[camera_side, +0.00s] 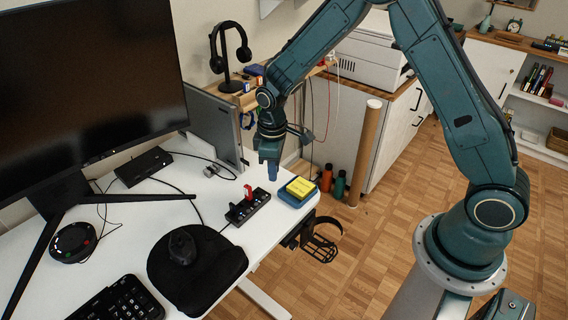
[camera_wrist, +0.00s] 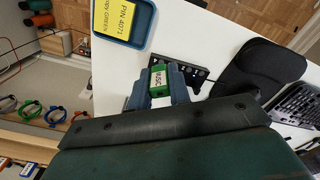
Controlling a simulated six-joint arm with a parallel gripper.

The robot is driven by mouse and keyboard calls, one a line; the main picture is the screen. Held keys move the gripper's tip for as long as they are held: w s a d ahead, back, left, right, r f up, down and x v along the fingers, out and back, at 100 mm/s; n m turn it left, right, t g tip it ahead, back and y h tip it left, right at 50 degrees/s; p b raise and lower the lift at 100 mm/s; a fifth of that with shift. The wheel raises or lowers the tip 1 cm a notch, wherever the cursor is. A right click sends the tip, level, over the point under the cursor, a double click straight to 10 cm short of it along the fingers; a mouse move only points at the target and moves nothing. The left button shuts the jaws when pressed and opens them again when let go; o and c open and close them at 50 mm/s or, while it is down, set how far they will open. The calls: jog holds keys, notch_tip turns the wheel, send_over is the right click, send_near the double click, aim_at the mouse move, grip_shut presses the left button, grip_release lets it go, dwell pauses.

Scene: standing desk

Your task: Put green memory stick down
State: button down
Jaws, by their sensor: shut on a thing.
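My gripper (camera_side: 271,172) points down over the back right part of the white desk, close to the blue tray. In the wrist view my gripper (camera_wrist: 158,88) is shut on the green memory stick (camera_wrist: 158,78), which has a white label with dark letters. The fingers hide the stick in the side view. A blue tray (camera_side: 287,200) near the desk's right edge holds a yellow note (camera_side: 300,187). In the wrist view the note (camera_wrist: 112,22) reads "PIN 4071" and a second line that seems to say "COPY GREEN".
A black hub (camera_side: 236,214) with a red stick (camera_side: 248,192) upright in it is left of the tray. A mouse mat (camera_side: 215,270), keyboard (camera_side: 120,302) and monitor stand are further left. A laptop (camera_side: 222,120) stands upright behind. Bare desk lies around the hub.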

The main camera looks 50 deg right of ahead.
jog(key=s+d+m, duration=0.1)
jog(key=m, duration=0.1)
jog(key=s+d+m, duration=0.1)
jog(key=m, duration=0.1)
jog(key=s+d+r+m, duration=0.1)
jog(key=s+m, duration=0.1)
jog(key=shift+d+r, duration=0.1)
jog(key=shift+r, duration=0.05)
jog(key=s+d+r, duration=0.2)
jog(key=d+r, duration=0.6)
jog(key=r, duration=0.2)
jog(key=shift+m, duration=0.3)
jog(key=f, duration=1.6)
jog(key=shift+w+a+f, duration=0.2)
jog(key=shift+w+f, duration=0.05)
jog(key=shift+f, duration=0.05)
jog(key=shift+f, duration=0.1)
jog(key=shift+s+f, duration=0.15)
jog(key=shift+f, duration=1.75)
jog(key=c, duration=1.3)
grip_release()
jog(key=shift+r, duration=0.15)
